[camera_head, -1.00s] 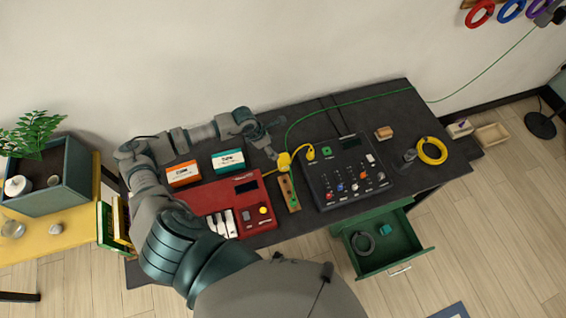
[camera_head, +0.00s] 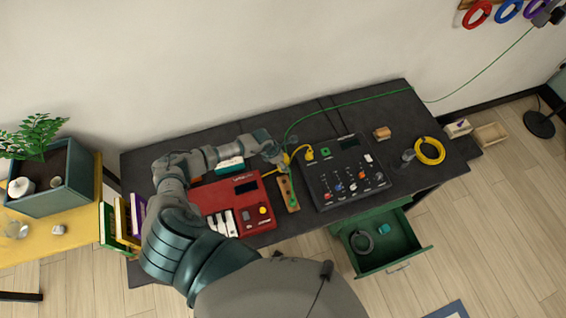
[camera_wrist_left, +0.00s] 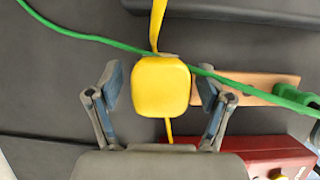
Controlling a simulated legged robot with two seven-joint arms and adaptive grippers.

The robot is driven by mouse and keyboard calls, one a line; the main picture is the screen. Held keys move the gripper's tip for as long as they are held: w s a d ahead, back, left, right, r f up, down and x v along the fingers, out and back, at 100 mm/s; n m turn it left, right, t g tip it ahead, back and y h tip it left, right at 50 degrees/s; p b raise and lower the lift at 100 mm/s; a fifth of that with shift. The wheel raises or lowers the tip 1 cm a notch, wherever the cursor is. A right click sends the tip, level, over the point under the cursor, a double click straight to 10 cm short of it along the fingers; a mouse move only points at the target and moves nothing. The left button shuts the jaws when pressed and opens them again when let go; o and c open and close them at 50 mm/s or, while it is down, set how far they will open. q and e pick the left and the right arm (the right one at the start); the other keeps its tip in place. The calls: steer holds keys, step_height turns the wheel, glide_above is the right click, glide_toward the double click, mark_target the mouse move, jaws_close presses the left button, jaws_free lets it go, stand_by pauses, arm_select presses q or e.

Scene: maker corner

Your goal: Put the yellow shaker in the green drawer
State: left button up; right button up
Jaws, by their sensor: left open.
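The yellow shaker (camera_wrist_left: 161,87) is a rounded yellow block in the left wrist view, on the dark desk. My left gripper (camera_wrist_left: 160,88) is open, with one finger on each side of it and gaps showing. In the head view my left gripper (camera_head: 279,157) is over the desk between the red keyboard and the black mixer, and largely hides the shaker. The green drawer (camera_head: 388,256) is pulled out below the desk's front right, holding a grey ring (camera_head: 362,241) and a small teal block (camera_head: 384,229). My right gripper is not in view.
A green cable (camera_wrist_left: 85,37) and a yellow cable (camera_wrist_left: 157,25) run close to the shaker. A wooden strip (camera_wrist_left: 245,87) lies beside it. The red keyboard (camera_head: 215,196) and black mixer (camera_head: 335,172) flank the spot. A yellow ring (camera_head: 430,151) lies at the right.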

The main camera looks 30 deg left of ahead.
arm_select(q)
steer(key=c, duration=0.8)
steer(key=shift+a, duration=0.1)
steer(key=c, duration=0.6)
